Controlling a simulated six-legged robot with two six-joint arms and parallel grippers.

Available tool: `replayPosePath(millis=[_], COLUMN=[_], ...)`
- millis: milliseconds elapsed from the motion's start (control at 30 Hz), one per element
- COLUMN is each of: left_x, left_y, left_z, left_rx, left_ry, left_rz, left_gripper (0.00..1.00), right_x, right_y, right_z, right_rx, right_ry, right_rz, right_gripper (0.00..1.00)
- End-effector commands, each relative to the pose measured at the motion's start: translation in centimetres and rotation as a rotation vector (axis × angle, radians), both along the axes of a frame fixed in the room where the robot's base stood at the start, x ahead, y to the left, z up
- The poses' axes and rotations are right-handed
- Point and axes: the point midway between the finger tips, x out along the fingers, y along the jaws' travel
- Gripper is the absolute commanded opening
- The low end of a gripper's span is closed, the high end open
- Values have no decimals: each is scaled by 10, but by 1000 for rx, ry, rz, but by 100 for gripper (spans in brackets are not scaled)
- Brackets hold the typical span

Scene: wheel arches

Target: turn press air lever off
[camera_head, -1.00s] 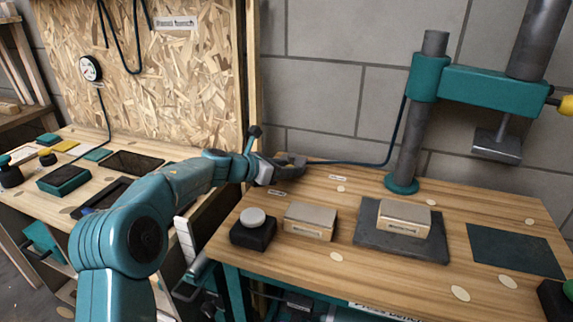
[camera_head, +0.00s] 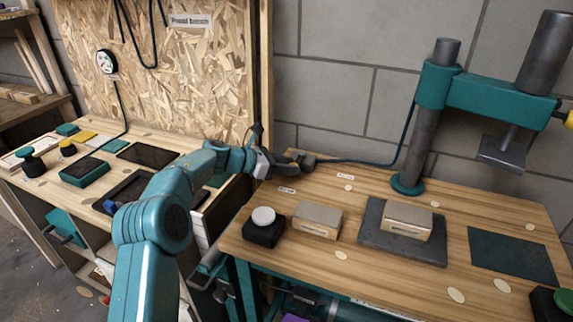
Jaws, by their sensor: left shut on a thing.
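My left gripper (camera_head: 280,164) reaches over the back left corner of the wooden press bench. It is shut on a small dark fitting (camera_head: 304,161), which I take to be the press air lever. The gripper covers most of it, so its handle and angle cannot be made out. A dark blue hose (camera_head: 365,162) runs from this fitting along the wall to the press column (camera_head: 424,130). A small label (camera_head: 287,190) lies on the bench in front. My right gripper is not in view.
On the press bench stand a black box with a white button (camera_head: 264,228), a beige block (camera_head: 317,220) and another block (camera_head: 405,221) on a dark plate (camera_head: 372,240). A green button (camera_head: 565,302) is at the right edge. The panel bench (camera_head: 103,202) stands left.

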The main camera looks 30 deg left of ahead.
Motion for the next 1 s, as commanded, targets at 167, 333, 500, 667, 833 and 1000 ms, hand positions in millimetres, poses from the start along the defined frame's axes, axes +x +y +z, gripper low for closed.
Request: replayPosePath(millis=[167,333,500,667,833,1000], left_x=[0,0,-4,-25,-58,-87], left_y=[-3,-2,3,21,49,74], left_z=[-5,-3,0,11,29,44], left_rx=[0,0,0,0,2,0], left_ry=[8,5,4,4,4,5], left_rz=[-4,-3,-1,2,3,1], left_gripper=[61,61,61,61,61,61], right_x=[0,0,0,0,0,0], right_y=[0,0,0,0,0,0], right_z=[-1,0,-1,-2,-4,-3], right_rx=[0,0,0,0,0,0], right_ry=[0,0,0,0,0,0], right_rz=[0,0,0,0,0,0], right_gripper=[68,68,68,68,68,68])
